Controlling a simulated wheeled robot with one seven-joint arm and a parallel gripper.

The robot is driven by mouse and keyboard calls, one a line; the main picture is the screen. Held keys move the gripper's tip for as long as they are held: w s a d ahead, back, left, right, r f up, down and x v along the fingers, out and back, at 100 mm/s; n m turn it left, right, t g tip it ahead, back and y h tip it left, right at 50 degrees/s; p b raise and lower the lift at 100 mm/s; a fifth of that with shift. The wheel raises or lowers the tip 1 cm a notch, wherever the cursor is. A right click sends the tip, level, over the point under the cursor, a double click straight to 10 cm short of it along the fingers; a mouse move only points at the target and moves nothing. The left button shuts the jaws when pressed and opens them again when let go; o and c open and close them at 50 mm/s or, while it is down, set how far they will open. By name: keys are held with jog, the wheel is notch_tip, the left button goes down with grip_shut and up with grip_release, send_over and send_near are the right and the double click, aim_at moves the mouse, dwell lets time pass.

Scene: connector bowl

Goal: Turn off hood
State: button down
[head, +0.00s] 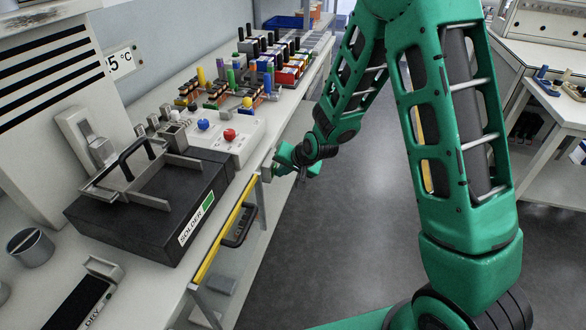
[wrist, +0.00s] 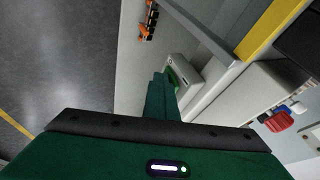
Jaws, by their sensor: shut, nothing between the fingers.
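My gripper (head: 290,160) is at the table's front edge, beside the white box with the blue and red knobs. In the wrist view its green fingers (wrist: 160,80) are together and empty. Their tips are right at a small white housing with a green part (wrist: 185,78); I cannot tell if they touch it. A white cabinet with dark slots (head: 40,75) stands at the left, perhaps the hood; nothing marks it as such. The white control box (head: 228,147) carries a blue knob (head: 204,124) and a red knob (head: 229,134); the red one also shows in the wrist view (wrist: 279,122).
A black solder unit (head: 150,205) with a raised handle stands on the table. A yellow strip (head: 226,232) runs along the table's front edge, with a dark handle (head: 239,226) below. Several connectors (head: 245,75) stand farther back. The grey floor at right is clear.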

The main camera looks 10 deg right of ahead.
jog(key=shift+a+f, duration=0.1)
jog(key=shift+f, duration=0.3)
